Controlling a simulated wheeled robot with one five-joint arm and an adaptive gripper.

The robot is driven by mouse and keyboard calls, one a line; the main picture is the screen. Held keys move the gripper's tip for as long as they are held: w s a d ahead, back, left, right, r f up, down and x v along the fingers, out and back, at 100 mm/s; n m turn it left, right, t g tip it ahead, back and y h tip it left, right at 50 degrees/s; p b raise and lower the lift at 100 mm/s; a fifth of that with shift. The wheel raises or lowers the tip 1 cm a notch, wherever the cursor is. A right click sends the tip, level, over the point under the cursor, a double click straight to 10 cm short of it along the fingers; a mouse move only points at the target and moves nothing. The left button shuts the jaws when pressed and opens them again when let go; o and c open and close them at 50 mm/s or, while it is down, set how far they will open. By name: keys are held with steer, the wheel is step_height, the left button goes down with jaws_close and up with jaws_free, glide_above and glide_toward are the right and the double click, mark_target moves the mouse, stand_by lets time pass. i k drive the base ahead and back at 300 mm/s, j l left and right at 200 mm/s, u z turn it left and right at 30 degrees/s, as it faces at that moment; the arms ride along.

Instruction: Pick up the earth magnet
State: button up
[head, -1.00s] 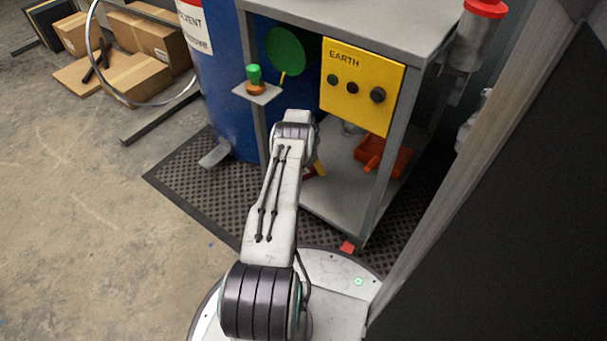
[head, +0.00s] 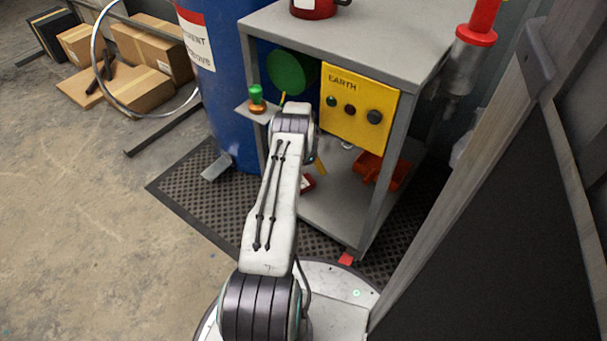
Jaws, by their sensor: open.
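The grey cart (head: 372,28) carries a red pot (head: 314,8). A green round thing (head: 293,73) sits under its top, an orange tool (head: 380,171) on its lower shelf. A blue drum (head: 228,85) stands left, a dark panel (head: 490,220) right. Open floor lies left.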

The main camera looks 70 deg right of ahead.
mark_target(257, 106)
steer(key=k+j, duration=0.1)
steer(key=j, duration=0.4)
steer(key=k+j, duration=0.1)
steer(key=j, duration=0.35)
steer(key=k+j, duration=0.1)
steer(key=j, duration=0.4)
